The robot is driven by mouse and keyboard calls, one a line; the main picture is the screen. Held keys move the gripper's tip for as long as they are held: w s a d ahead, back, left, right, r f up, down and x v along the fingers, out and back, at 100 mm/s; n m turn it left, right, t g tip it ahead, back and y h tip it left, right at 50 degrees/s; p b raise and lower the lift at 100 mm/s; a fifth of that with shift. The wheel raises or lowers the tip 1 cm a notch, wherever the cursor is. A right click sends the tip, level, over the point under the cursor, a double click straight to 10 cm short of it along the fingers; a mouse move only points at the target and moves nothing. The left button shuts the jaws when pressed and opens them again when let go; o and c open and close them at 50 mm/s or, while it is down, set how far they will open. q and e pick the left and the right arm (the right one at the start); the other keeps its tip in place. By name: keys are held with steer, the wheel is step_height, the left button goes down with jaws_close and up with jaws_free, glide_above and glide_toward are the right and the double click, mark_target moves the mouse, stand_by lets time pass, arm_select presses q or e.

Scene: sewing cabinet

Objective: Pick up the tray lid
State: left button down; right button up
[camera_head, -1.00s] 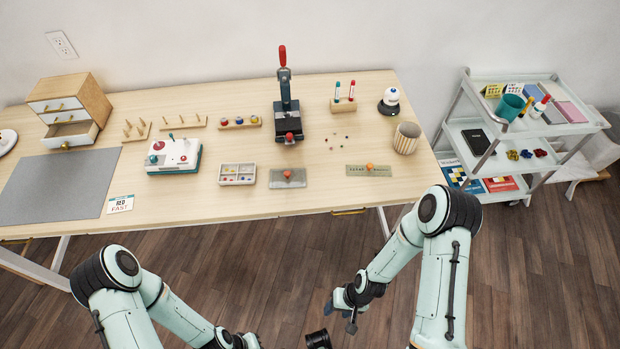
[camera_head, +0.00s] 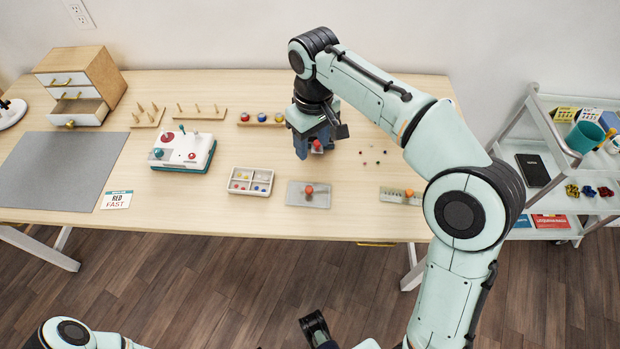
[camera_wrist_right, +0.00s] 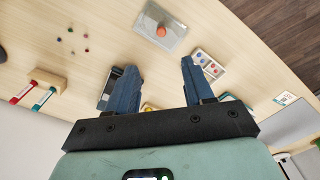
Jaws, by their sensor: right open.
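The tray lid (camera_head: 308,193), a flat grey translucent plate with an orange knob, lies on the table near its front edge. It also shows at the top of the wrist view (camera_wrist_right: 163,32). The compartment tray (camera_head: 250,181) lies just left of it, uncovered, with small coloured pieces inside. My right gripper (camera_head: 317,150) is above the table, behind the lid in the head view. It is open and empty, its two blue fingers (camera_wrist_right: 152,68) apart from the lid.
A stamped plate with an orange knob (camera_head: 402,195) lies right of the lid, partly behind my arm. A white-teal box (camera_head: 183,152) stands left of the tray. A button rack (camera_head: 262,119) is behind. The front strip around the lid is clear.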

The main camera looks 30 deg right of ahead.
step_height(320, 180, down, 5)
steer(key=w+b, duration=0.1)
steer(key=b, duration=0.4)
glide_above(309, 189)
steer(key=f, duration=0.8)
steer(key=shift+d, duration=0.4)
steer(key=f+b, duration=0.1)
steer(key=f, duration=0.2)
steer(key=f+b, duration=0.1)
steer(key=f, duration=0.1)
steer(key=shift+a+f+b, duration=0.3)
steer(key=shift+a+f, duration=0.05)
steer(key=shift+a, duration=0.05)
arm_select(q)
steer(key=w+a+f+t+y, duration=0.1)
steer(key=w+a+f+t, duration=0.1)
steer(key=w+f, duration=0.7)
steer(key=shift+w+a+f+n+t, duration=0.2)
steer(key=shift+a+f+n+t, duration=0.15)
steer(key=shift+a+t, duration=0.1)
arm_select(e)
jaws_close()
